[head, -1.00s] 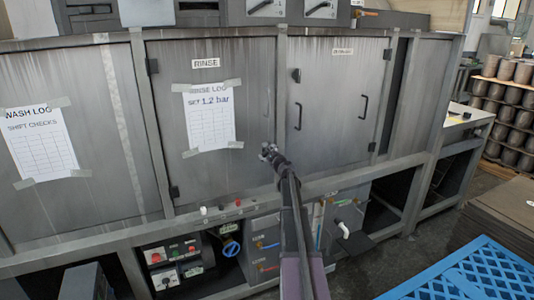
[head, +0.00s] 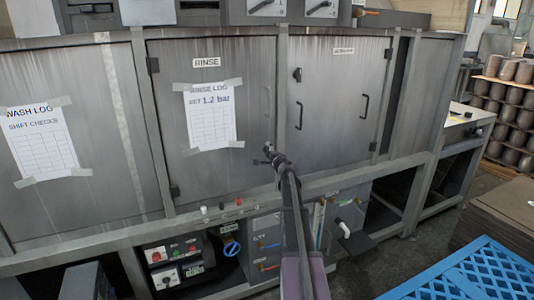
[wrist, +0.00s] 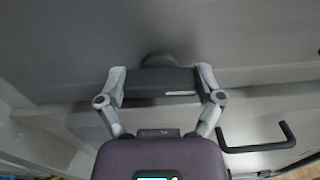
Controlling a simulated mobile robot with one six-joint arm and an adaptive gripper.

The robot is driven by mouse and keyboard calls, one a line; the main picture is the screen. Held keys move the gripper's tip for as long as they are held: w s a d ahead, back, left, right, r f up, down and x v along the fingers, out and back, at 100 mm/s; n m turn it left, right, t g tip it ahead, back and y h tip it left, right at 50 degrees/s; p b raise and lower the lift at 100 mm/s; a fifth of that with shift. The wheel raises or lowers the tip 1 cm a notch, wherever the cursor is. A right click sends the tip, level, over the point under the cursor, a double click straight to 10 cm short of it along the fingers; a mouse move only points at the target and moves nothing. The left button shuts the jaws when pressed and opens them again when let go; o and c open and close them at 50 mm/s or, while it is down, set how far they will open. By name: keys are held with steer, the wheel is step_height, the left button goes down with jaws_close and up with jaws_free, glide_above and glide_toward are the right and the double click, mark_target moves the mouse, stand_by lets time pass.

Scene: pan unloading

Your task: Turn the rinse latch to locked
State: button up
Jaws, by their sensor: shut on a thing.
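The rinse latch shows in the wrist view as a dark bar (wrist: 160,82) with a round hub behind it on the grey door. My gripper (wrist: 162,84) is shut on this bar, with one finger at each end of it. The bar lies nearly level across that picture. In the head view my gripper (head: 268,156) is at the lower right edge of the rinse door (head: 250,90), over the latch. There the gripper mostly hides the latch, and I cannot read its locked or unlocked position.
The neighbouring door (head: 335,110) at right has a black bar handle (head: 299,116), close beside my gripper; a dark bar handle also shows in the wrist view (wrist: 256,146). A taped rinse log (head: 210,115) hangs on the rinse door. A blue crate (head: 470,275) is at lower right.

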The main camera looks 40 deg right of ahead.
steer(key=shift+n, duration=0.6)
steer(key=o, duration=0.9)
steer(key=shift+w, duration=0.1)
steer(key=shift+c, duration=0.2)
steer(key=shift+s, duration=0.2)
steer(key=v, duration=1.1)
steer(key=shift+s+a, duration=0.25)
steer(key=shift+s, duration=0.1)
